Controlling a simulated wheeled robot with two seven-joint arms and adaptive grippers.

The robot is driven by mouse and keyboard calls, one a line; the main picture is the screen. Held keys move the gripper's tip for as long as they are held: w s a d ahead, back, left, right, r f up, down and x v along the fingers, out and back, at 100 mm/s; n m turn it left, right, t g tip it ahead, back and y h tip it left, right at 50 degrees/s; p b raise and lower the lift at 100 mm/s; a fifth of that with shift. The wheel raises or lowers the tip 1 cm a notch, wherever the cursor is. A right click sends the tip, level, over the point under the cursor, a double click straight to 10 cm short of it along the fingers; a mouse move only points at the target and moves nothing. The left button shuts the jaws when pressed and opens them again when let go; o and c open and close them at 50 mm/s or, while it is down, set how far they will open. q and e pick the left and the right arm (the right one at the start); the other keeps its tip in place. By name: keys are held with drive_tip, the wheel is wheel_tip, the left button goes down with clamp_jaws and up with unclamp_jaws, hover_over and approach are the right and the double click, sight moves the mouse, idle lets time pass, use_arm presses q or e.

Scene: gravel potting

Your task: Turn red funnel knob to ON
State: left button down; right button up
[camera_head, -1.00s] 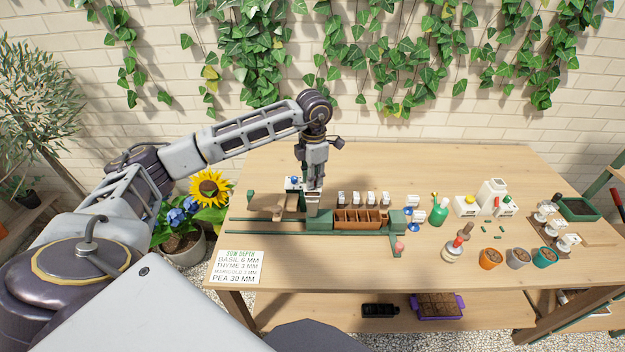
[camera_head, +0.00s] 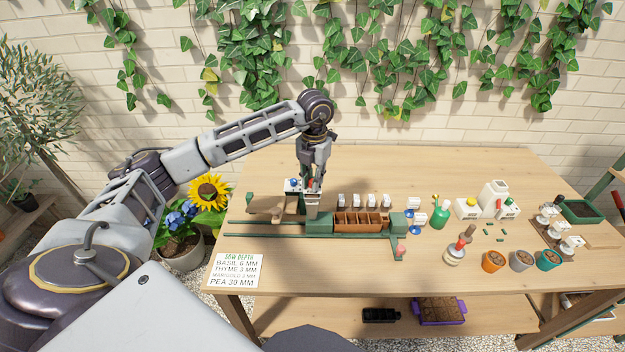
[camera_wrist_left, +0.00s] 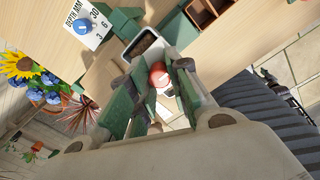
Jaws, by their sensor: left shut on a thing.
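The red knob (camera_wrist_left: 158,73) sits on the pale funnel (camera_wrist_left: 146,47), a box with a dark open top. In the wrist view the knob lies between the fingertips of my left gripper (camera_wrist_left: 158,80), which is shut on it. In the head view my left gripper (camera_head: 311,183) points down at the funnel on the green rail, and a bit of red (camera_head: 310,183) shows between its fingers. No ON mark is readable, so I cannot tell the knob's setting. My right gripper is not in view.
A depth dial with a blue knob (camera_wrist_left: 83,27) stands just left of the funnel. A brown sectioned tray (camera_head: 358,224) sits on the rail (camera_head: 330,234) to the right, with several white tags behind it. Bottles and pots fill the right side. The front of the table is mostly clear.

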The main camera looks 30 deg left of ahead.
use_arm(q)
drive_tip(key=shift+r, duration=0.1)
idle(0.4)
drive_tip(key=c, duration=1.3)
unclamp_jaws()
drive_tip(key=shift+r, duration=0.1)
wheel_tip(320, 180, up, 12)
drive_tip(key=shift+d+f, duration=0.15)
drive_tip(key=shift+f, duration=0.05)
